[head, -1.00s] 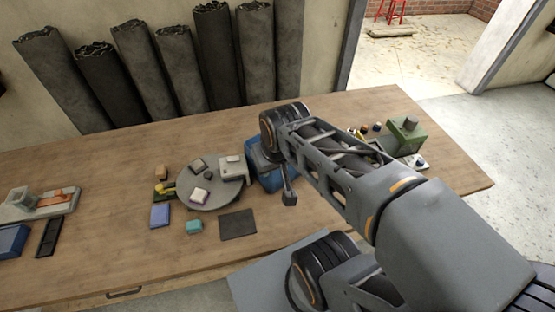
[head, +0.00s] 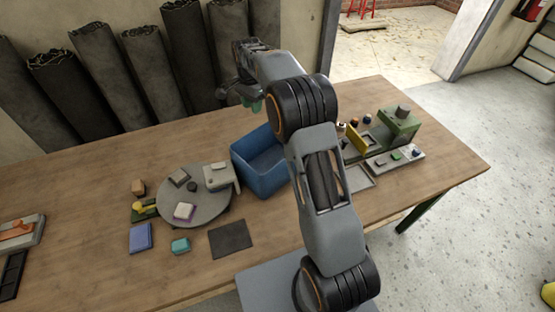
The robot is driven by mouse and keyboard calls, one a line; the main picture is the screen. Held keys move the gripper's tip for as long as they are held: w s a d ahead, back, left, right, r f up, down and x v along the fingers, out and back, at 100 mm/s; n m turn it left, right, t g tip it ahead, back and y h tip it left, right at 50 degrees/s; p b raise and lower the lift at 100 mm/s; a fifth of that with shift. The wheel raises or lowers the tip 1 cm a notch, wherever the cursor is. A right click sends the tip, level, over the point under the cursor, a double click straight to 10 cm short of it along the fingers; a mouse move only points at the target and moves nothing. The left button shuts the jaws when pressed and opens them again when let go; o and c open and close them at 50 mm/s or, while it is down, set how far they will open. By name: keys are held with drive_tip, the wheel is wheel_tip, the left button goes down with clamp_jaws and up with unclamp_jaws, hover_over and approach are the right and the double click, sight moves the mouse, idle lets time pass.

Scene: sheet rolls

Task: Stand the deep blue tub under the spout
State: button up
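My gripper (head: 236,96) is raised above the back of the table, left of my arm's elbow. A teal-green shape shows at its fingers; I cannot tell whether it is held. An open blue bin (head: 262,180) stands on the table below and in front of it, apart from it. A small dark blue round thing (head: 368,120) stands beside the green machine (head: 399,126) at the right; it is too small to tell whether it is the deep blue tub. No spout can be made out clearly.
A round grey plate (head: 205,208) with several small blocks lies left of the bin. A dark mat (head: 230,239), a blue block (head: 140,238) and a teal block (head: 180,245) lie in front. A switch panel (head: 396,158) sits by the machine. Dark rolls (head: 105,70) lean behind.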

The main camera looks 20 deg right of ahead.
drive_tip(key=shift+m, duration=0.4)
drive_tip(key=f, duration=0.8)
drive_tip(key=shift+s+a+p, duration=0.15)
drive_tip(key=shift+a+p, duration=0.05)
drive_tip(key=shift+p, duration=0.1)
wheel_tip(320, 180, down, 6)
drive_tip(key=p, duration=0.1)
clamp_jaws()
idle(0.9)
